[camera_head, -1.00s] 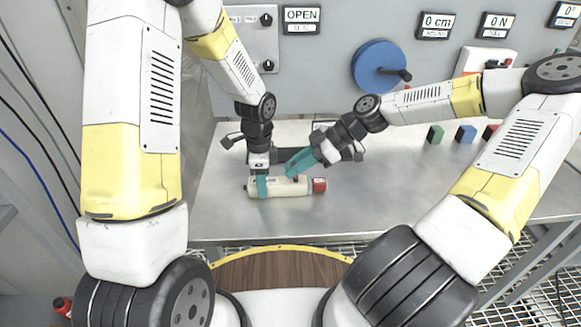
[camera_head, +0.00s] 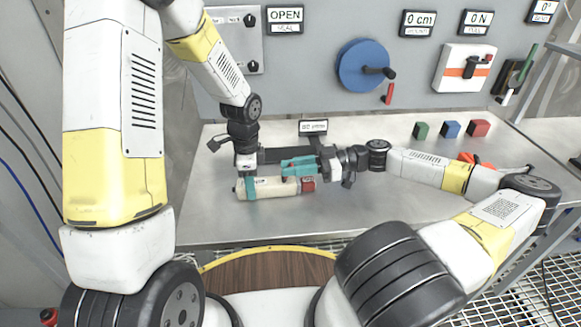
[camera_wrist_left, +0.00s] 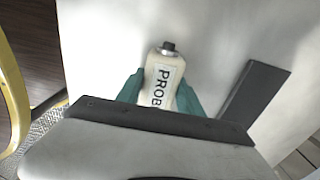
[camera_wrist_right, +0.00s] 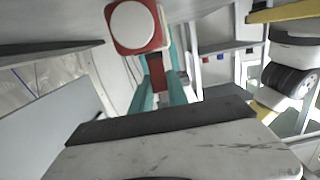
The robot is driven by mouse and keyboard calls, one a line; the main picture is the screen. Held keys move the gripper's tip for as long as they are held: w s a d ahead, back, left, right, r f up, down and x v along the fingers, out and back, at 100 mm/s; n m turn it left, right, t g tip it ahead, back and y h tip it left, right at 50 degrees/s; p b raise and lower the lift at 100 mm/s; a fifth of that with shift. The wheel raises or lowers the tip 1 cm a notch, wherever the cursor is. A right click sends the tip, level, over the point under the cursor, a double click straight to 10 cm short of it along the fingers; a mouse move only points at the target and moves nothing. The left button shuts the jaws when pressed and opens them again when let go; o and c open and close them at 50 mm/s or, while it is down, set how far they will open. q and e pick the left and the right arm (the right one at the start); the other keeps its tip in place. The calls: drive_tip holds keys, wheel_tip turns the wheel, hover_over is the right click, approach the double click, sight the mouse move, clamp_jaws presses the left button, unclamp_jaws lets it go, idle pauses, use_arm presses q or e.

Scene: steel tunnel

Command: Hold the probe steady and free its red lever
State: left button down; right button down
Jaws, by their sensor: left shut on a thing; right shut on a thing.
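The cream probe (camera_head: 272,188) with a red end cap (camera_head: 308,184) lies level, low over the steel table. My left gripper (camera_head: 250,187) is shut around its left part, with its fingers pointing down. In the left wrist view, the probe (camera_wrist_left: 164,80) with its black tip and lettering sits between the teal fingers (camera_wrist_left: 160,98). My right gripper (camera_head: 296,166) comes in sideways from the right, just above the probe's capped half. In the right wrist view, its fingers are shut on the red lever (camera_wrist_right: 157,72), beside the white-faced red cap (camera_wrist_right: 133,27). The head view mostly hides the lever.
A small display (camera_head: 313,127) stands behind the grippers. Green (camera_head: 421,130), blue (camera_head: 450,129) and red (camera_head: 480,127) blocks sit at the table's back right. A blue wheel (camera_head: 358,62) is on the wall panel. The table's front middle is clear.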

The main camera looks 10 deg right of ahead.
idle(0.4)
drive_tip(key=c, duration=1.3)
unclamp_jaws()
drive_tip(key=d, duration=0.8)
drive_tip(key=d+r, duration=0.1)
drive_tip(key=d, duration=0.3)
use_arm(q)
drive_tip(key=c, duration=0.7)
unclamp_jaws()
